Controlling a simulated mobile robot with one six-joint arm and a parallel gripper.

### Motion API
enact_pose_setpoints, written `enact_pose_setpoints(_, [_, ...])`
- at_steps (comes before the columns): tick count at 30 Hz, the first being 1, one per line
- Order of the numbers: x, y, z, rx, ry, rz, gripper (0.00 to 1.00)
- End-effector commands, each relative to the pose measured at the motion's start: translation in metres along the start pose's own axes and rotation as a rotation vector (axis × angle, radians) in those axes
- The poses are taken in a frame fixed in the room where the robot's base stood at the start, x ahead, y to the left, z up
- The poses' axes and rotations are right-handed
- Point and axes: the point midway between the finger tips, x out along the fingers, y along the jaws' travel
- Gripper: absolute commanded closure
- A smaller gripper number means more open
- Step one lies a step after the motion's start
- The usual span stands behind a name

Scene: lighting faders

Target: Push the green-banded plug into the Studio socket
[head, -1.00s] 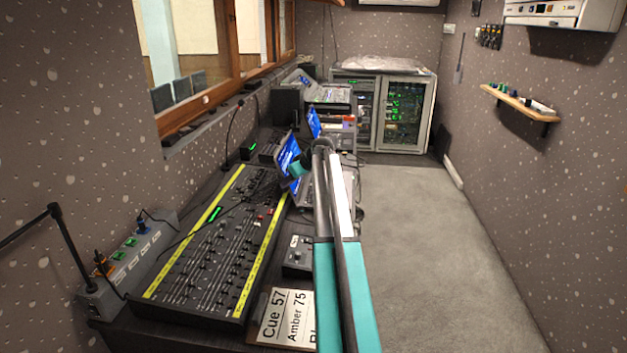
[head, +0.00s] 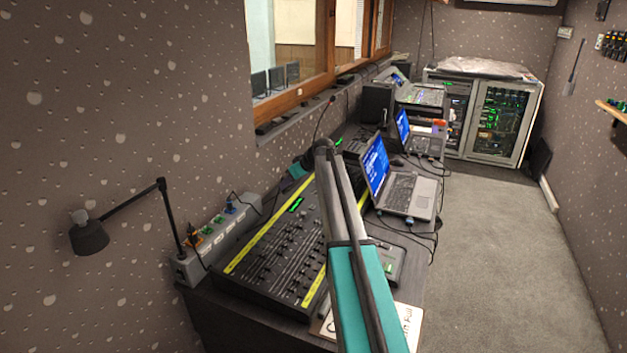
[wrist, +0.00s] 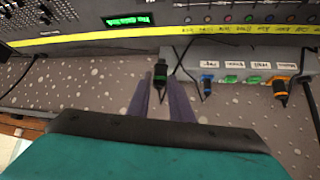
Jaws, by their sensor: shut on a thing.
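My gripper (wrist: 162,92) is shut on a black plug with a green band (wrist: 160,75), which shows between its fingers in the wrist view. A grey socket strip (wrist: 240,62) lies to the right of the plug there, apart from it. The strip holds a blue plug (wrist: 207,84), two green-marked sockets between, and an orange plug (wrist: 281,88). Its labels are too blurred to tell which is Studio. In the head view the strip (head: 222,243) stands at the left of the desk, and the held plug cannot be made out.
A fader console (head: 285,250) with yellow edging lies beside the strip. A black desk lamp (head: 90,238) reaches out at the left. Two laptops (head: 400,195) stand farther back. Open floor (head: 500,260) lies to the right.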

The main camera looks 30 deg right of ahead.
Motion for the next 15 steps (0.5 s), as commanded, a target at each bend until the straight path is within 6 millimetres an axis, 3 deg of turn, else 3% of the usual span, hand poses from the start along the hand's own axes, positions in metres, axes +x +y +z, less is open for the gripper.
enact_pose_setpoints(15, [0.059,-0.143,-0.075,-0.126,-0.009,-0.128,1.00])
